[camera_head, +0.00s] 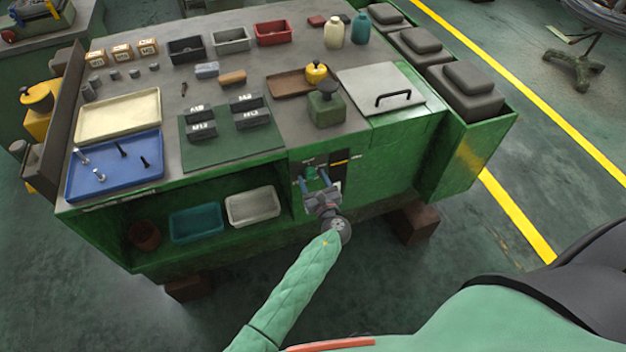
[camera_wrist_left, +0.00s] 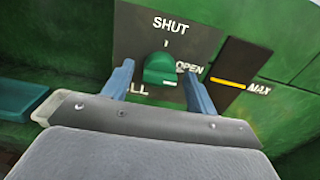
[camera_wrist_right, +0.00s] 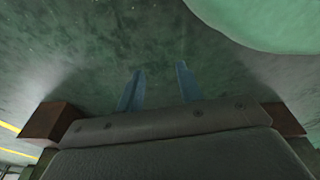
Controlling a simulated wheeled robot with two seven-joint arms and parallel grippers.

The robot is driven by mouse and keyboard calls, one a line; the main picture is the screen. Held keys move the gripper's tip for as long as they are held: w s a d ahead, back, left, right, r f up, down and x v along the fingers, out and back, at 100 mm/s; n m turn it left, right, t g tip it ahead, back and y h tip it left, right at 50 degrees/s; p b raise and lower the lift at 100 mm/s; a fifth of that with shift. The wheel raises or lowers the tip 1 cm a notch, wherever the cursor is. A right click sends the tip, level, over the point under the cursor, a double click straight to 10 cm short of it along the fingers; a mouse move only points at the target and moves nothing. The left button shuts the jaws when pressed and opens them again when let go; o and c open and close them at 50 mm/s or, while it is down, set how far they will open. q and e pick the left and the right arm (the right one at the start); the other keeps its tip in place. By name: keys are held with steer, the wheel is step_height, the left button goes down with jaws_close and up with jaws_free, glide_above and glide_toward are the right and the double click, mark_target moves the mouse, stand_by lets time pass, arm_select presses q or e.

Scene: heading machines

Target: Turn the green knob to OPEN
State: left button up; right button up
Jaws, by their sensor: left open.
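The green knob (camera_wrist_left: 160,68) sits on a dark plate (camera_wrist_left: 140,30) on the cabinet's green front. The plate reads SHUT above the knob, OPEN to its right, and a partly hidden word ending in LL at lower left. My left gripper (camera_head: 314,182) is open in front of the plate, with one blue finger on each side of the knob in the left wrist view; contact cannot be told. My right gripper (camera_wrist_right: 160,84) is open and empty, with floor beyond its fingers.
A slot with a yellow bar (camera_wrist_left: 231,82) marked MAX is right of the plate. An open shelf with a teal bin (camera_head: 197,223) and a white bin (camera_head: 252,206) lies left of it. Trays and bottles stand on the bench top (camera_head: 270,160). A brown block (camera_head: 413,223) supports the cabinet.

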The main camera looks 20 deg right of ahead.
arm_select(q)
steer(key=s+b, duration=0.2)
steer(key=s, duration=0.5)
steer(key=shift+s+b, duration=0.2)
steer(key=shift+b, duration=0.1)
arm_select(e)
steer(key=w+a+r, duration=0.2)
steer(key=w+r, duration=0.1)
steer(key=r, duration=0.1)
steer(key=shift+w+a+r, duration=0.25)
steer(key=shift+w+a, duration=0.05)
steer(key=shift+a, duration=0.05)
arm_select(q)
steer(key=shift+d, duration=0.1)
arm_select(e)
steer(key=shift+w+d, duration=0.1)
